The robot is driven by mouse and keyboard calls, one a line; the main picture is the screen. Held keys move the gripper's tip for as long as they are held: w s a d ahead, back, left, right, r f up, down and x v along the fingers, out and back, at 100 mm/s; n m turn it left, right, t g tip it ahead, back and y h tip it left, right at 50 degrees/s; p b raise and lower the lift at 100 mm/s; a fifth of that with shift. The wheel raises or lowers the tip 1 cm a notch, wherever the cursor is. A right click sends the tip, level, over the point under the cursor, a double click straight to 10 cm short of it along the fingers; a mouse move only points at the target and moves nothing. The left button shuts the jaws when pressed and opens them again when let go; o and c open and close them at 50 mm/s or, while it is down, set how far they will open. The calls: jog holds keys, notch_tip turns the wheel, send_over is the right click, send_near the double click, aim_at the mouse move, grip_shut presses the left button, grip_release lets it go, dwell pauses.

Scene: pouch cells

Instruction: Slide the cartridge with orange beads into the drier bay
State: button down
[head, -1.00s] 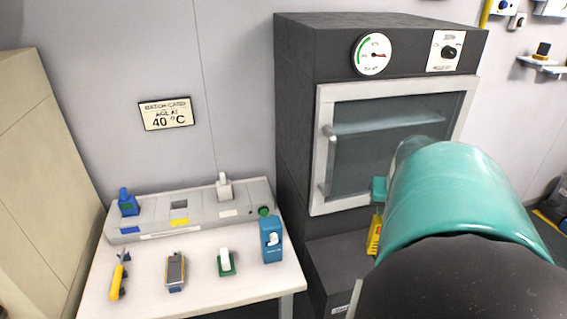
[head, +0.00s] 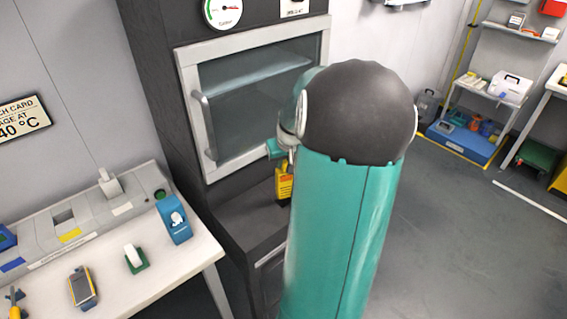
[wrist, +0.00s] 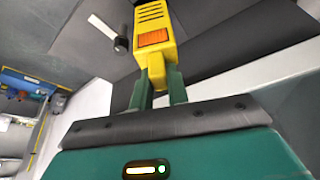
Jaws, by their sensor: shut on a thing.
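My gripper (wrist: 158,95) is shut on a yellow cartridge (wrist: 155,50), whose orange bead window (wrist: 154,38) faces the wrist camera. In the wrist view the cartridge's far end, with dark slots, points at dark grey panels. In the head view the cartridge (head: 284,184) hangs upright below the glass door of a dark cabinet (head: 150,90). My arm hides most of the gripper there. I cannot make out the drier bay's opening, or tell whether the cartridge touches the cabinet.
The cabinet's door (head: 250,95) is closed, and a dark ledge (head: 240,215) juts out below it. A white table (head: 150,275) with a blue dispenser (head: 174,218) stands at left. A dark knob on a white plate (wrist: 120,44) is beside the cartridge.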

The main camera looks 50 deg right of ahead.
jog(key=shift+f, duration=0.6)
jog(key=shift+f, duration=0.45)
jog(key=c, duration=1.4)
grip_release()
jog(key=shift+o, duration=0.2)
